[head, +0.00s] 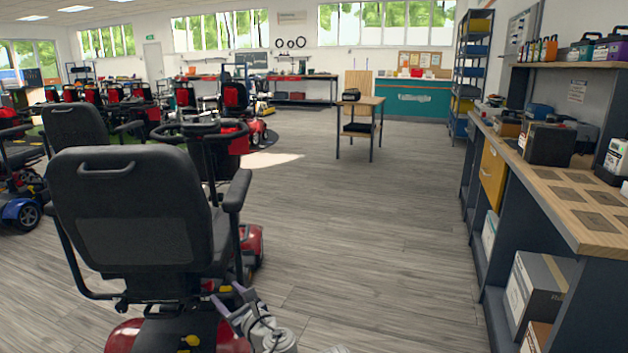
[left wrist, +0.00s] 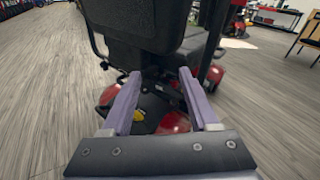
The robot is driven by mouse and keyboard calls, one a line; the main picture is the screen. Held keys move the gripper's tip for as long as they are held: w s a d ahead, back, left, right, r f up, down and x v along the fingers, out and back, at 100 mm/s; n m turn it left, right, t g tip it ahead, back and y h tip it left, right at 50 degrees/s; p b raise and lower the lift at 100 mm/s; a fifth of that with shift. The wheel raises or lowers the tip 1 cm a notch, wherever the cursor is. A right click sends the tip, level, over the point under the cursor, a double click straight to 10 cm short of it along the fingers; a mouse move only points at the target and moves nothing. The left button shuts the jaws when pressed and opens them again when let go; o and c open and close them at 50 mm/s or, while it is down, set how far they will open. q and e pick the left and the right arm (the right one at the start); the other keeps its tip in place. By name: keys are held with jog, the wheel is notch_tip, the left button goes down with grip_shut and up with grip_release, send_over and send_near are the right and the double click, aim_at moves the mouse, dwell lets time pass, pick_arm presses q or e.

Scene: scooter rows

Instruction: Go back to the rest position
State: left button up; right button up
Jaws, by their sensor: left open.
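My left gripper (head: 231,298) is at the bottom of the head view, beside the rear of a red scooter with a black seat (head: 130,210). In the left wrist view its two purple fingers (left wrist: 160,85) are spread apart with nothing held between them. Beyond and between the fingers are the scooter's red rear body and a yellow part (left wrist: 139,122). Whether the fingers touch the scooter cannot be told. The seat back (left wrist: 135,25) rises above them. My right gripper is not in view.
A workbench (head: 545,190) with boxes and tools runs along the right. A small wooden table (head: 361,101) stands farther back. More scooters (head: 110,100) stand at the left. The grey floor (head: 370,240) between the near scooter and the workbench is clear.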

pick_arm(q)
jog(key=s+d+f+n+g+h+p, duration=0.45)
jog(key=s+f+n+g, duration=0.45)
jog(key=n, duration=0.5)
jog(key=s+d+f+n+g+h+p, duration=0.3)
jog(key=s+d+n+g+h, duration=0.15)
jog(key=s+d+n, duration=0.5)
notch_tip(320, 180, up, 38)
jog(key=s+m+h+p, duration=0.1)
jog(key=s+p, duration=0.1)
jog(key=p, duration=3.6)
jog(key=shift+s+d+f, duration=0.15)
jog(key=shift+s+d, duration=0.05)
jog(key=shift+d, duration=0.15)
jog(key=shift+f+m+t, duration=0.15)
jog(key=shift+m+t, duration=0.1)
